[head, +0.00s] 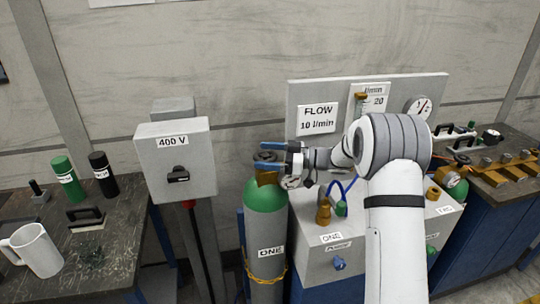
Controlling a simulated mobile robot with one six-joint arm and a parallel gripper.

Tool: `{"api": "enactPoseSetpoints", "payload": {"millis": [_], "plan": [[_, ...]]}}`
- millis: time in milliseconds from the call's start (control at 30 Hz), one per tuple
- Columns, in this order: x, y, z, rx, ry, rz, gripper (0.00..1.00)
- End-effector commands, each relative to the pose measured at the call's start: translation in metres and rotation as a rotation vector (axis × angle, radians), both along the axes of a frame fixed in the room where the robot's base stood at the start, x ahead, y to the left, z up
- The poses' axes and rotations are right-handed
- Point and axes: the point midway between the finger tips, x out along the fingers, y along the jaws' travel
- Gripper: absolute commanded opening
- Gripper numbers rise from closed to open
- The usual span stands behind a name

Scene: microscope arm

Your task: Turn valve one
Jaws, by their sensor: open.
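The gas cylinder labelled ONE (267,272) stands upright, grey with a green shoulder. Its valve (266,178) is on top, with a brass body and a dark handwheel that is partly hidden by my gripper. My gripper (269,156) is at the valve's height, reaching in from the right. Its blue-tipped fingers are open, one on the far side and one on the near side of the handwheel. I cannot tell whether they touch it.
A 400 V switch box (175,158) on a post stands close left of the cylinder. A grey box (315,256) with brass fittings and a blue hose is right of it, below a FLOW panel (300,91). A left bench (112,262) holds a mug and bottles.

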Motion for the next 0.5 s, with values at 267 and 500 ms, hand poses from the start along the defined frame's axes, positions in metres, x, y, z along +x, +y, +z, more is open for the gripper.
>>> {"api": "enactPoseSetpoints", "payload": {"millis": [267,500], "plan": [[0.000,-0.009,-0.002,-0.001,0.001,-0.001,0.86],[-0.003,-0.049,-0.003,0.000,-0.001,-0.003,0.86]]}}
